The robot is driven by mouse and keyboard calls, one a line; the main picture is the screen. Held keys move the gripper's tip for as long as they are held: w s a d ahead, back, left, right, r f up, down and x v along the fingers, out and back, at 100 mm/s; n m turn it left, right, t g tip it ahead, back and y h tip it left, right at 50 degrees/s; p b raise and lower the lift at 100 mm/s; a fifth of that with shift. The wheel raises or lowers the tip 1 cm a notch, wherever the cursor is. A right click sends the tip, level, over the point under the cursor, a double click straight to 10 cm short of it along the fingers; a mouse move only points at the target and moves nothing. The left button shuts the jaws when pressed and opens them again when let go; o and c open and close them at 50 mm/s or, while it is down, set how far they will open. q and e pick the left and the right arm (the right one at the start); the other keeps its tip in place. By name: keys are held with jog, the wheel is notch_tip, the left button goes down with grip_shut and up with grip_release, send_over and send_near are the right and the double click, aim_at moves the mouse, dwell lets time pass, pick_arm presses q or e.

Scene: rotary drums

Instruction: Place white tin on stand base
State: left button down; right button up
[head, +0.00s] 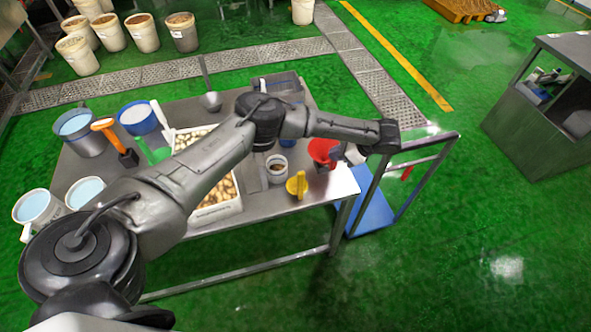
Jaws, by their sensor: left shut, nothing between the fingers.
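A small white tin (277,168) with brown contents stands upright near the right end of the steel table, partly behind my left arm. I cannot clearly pick out the stand base; a grey upright plate (254,172) is just left of the tin, partly hidden by my arm. My left arm reaches across the table from the left. My left gripper (350,154) is small and partly hidden below the wrist, at the table's right edge beside the red funnel, to the right of the tin and apart from it. It is shut and empty. My right gripper is out of view.
A red funnel (322,151) and a yellow scoop (297,186) stand near the tin. A white crate (222,211) of brown items lies under my arm. A blue platform trolley (372,213) stands against the table's right end. Green floor is clear at front right.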

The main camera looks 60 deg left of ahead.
pick_arm(q)
jog(key=b, duration=0.4)
send_near(284, 170)
jog(key=x, duration=0.6)
jog(key=shift+a+f+b, duration=0.15)
jog(key=shift+b, duration=0.2)
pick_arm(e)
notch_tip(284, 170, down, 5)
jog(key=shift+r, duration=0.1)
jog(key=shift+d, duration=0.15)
